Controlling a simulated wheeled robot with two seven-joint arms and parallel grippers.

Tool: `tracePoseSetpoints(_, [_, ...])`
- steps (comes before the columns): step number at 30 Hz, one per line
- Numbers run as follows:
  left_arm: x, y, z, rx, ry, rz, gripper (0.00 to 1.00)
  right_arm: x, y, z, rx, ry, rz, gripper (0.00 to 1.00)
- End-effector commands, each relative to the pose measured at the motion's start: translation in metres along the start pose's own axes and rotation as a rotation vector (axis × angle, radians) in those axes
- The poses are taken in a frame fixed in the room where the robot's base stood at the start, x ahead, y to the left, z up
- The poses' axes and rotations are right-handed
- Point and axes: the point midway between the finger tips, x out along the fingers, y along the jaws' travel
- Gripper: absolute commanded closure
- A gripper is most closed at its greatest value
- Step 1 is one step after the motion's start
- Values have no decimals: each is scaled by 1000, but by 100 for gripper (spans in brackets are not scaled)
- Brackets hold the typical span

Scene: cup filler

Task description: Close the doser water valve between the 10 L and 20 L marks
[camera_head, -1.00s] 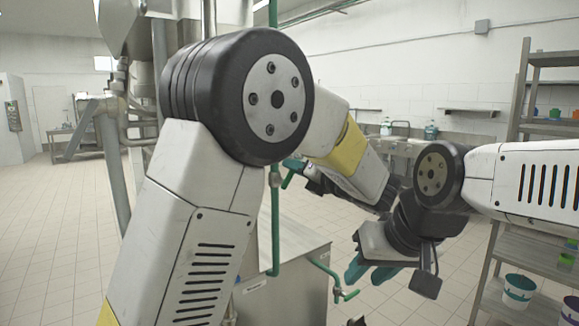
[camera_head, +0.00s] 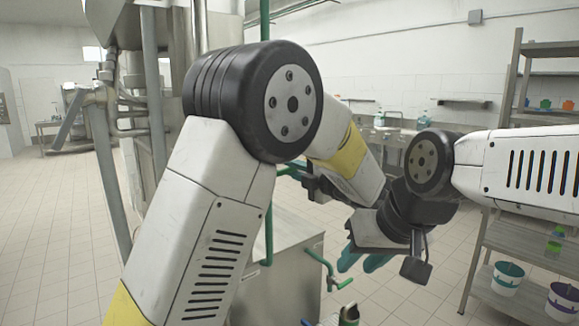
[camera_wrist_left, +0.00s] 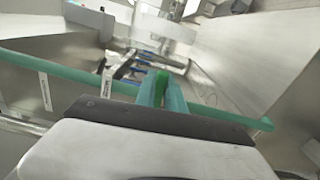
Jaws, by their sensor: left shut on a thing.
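My left gripper (camera_head: 290,170) is beside the vertical green water pipe (camera_head: 268,215), partly hidden behind my left arm. In the left wrist view, the teal fingers of my left gripper (camera_wrist_left: 162,96) are shut on a green valve handle (camera_wrist_left: 160,82). In the head view this handle is hidden by my arm and hand. My right gripper (camera_head: 362,258) hangs in free air at the right of the pipe, its teal fingers apart and empty. No 10 L or 20 L marks are readable.
A metal tank (camera_head: 285,265) stands below, with a lower green tap (camera_head: 338,283) on its right side. A shelf rack (camera_head: 505,245) with buckets (camera_head: 508,278) stands at the right. The tiled floor at the left is open.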

Motion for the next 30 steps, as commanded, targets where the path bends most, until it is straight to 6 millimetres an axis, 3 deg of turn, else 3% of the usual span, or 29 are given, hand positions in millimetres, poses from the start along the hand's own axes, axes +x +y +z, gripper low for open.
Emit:
tracePoseSetpoints(23, [-2, -7, 1, 104, -5, -3, 100, 0, 0, 0, 0, 0, 0, 65])
tracePoseSetpoints(24, [-2, -7, 1, 104, -4, -3, 81, 0, 0, 0, 0, 0, 0, 65])
tracePoseSetpoints(26, [-2, -7, 1, 103, -4, -3, 69, 0, 0, 0, 0, 0, 0, 65])
tracePoseSetpoints(27, [-1, -6, 1, 102, -4, -3, 65, 0, 0, 0, 0, 0, 0, 65])
tracePoseSetpoints(30, [-1, -6, 0, 101, -3, -2, 65, 0, 0, 0, 0, 0, 0, 65])
